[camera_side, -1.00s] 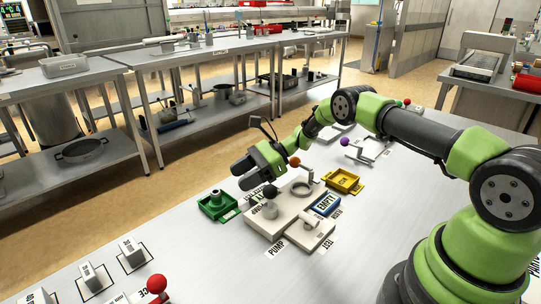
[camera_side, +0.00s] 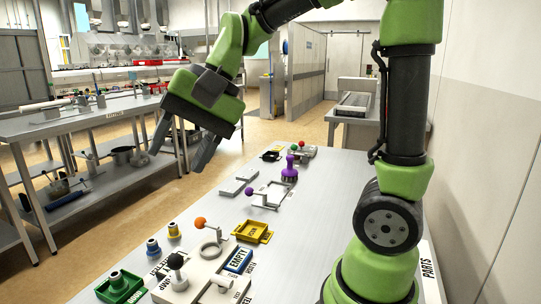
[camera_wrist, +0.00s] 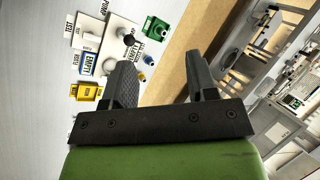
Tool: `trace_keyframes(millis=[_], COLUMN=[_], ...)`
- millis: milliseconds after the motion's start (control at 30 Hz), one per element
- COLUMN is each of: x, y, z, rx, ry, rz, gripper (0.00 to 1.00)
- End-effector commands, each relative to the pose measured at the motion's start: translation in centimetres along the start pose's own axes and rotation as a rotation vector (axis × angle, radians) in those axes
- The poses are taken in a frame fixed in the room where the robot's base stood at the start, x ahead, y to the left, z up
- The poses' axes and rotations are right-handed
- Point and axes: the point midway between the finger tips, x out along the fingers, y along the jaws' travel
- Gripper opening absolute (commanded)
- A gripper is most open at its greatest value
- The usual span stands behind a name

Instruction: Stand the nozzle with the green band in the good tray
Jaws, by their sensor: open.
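A green tray (camera_side: 120,288) sits at the near left of the table. One dark-topped nozzle (camera_side: 115,277) stands upright in it; its band colour is hard to tell. Beside the tray stand a nozzle with a blue band (camera_side: 153,247) and one with a yellow band (camera_side: 173,229). The tray (camera_wrist: 157,28) and both nozzles also show in the wrist view. My gripper (camera_side: 176,160) is raised well above the table, with its fingers apart and nothing between them. In the wrist view my gripper (camera_wrist: 159,75) has a clear gap. I cannot read a tray label.
A purple-knobbed bracket (camera_side: 268,196) and purple piece (camera_side: 289,172) stand farther back.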

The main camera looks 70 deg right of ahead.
Motion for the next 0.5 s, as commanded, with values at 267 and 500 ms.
trace_keyframes(millis=[267,500], x=[-4.3,-4.8], y=[5.9,8.5], z=[6.0,7.4], rx=[-0.395,-0.535], ry=[0.247,0.341], rz=[0.036,0.052], gripper=[0.53,0.53])
